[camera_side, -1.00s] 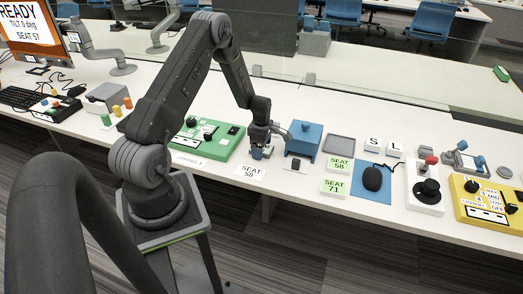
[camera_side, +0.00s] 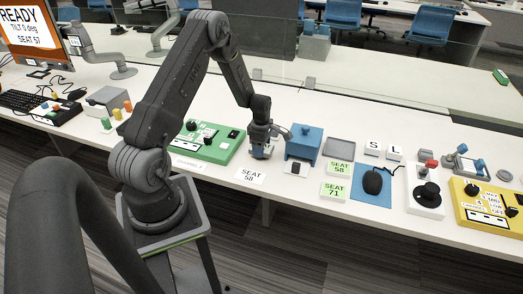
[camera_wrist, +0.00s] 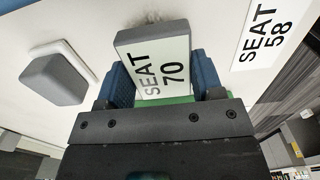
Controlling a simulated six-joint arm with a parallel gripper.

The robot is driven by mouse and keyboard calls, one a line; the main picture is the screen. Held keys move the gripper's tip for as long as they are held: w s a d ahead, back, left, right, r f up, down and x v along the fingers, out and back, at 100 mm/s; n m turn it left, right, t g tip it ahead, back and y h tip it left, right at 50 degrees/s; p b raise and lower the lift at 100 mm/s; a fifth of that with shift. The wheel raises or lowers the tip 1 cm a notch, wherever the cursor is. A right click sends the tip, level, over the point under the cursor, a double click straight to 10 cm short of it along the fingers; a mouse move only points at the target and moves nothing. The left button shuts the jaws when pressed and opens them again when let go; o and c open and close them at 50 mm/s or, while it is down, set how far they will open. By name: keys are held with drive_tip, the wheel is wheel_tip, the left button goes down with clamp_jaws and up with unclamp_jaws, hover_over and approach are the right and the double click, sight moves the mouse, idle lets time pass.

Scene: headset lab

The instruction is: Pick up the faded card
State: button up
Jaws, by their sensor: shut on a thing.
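A pale card reading "SEAT 70" (camera_wrist: 164,72), with a grey edge or backing, stands between the blue fingers of my gripper (camera_wrist: 163,84) in the wrist view. My gripper is shut on it. In the side view my gripper (camera_side: 261,152) is low over the white table, between the green panel and the blue box, and the card there is too small to make out. A white label "SEAT 58" (camera_side: 250,176) lies flat near the table's front edge; it also shows at the upper right of the wrist view (camera_wrist: 262,36).
A blue box (camera_side: 303,142) stands right of my gripper, with a small grey-and-white block (camera_side: 296,169) before it. The green panel (camera_side: 215,146) is on the left. Green cards "SEAT 58" (camera_side: 340,169) and "SEAT 71" (camera_side: 334,190) lie right, beside a mouse (camera_side: 373,182).

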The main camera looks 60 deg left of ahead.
wheel_tip(320, 180, up, 2)
drive_tip(key=s+a+r, duration=0.5)
drive_tip(key=s+r, duration=0.2)
drive_tip(key=s, duration=0.3)
drive_tip(key=w+d+r+m, duration=0.1)
drive_tip(key=w+d+m, duration=0.3)
drive_tip(key=d+m, duration=0.55)
drive_tip(key=w+d+r+m, duration=0.1)
drive_tip(key=w+d+m, duration=0.2)
drive_tip(key=d+m, duration=0.6)
drive_tip(key=w+d+m, duration=0.4)
drive_tip(key=d+m, duration=0.4)
drive_tip(key=d, duration=0.2)
drive_tip(key=s+a+n, duration=0.4)
drive_tip(key=a+n, duration=0.4)
drive_tip(key=a, duration=0.1)
drive_tip(key=s+a+f+n, duration=0.1)
drive_tip(key=s+a+n, duration=0.2)
drive_tip(key=a+n, duration=0.6)
drive_tip(key=s+a+f+n, duration=0.1)
drive_tip(key=s+a+n, duration=0.3)
drive_tip(key=a+n, duration=0.5)
drive_tip(key=shift+s+a, duration=0.3)
drive_tip(key=shift+a, duration=0.55)
drive_tip(key=shift+w+n, duration=0.1)
drive_tip(key=shift+n, duration=0.15)
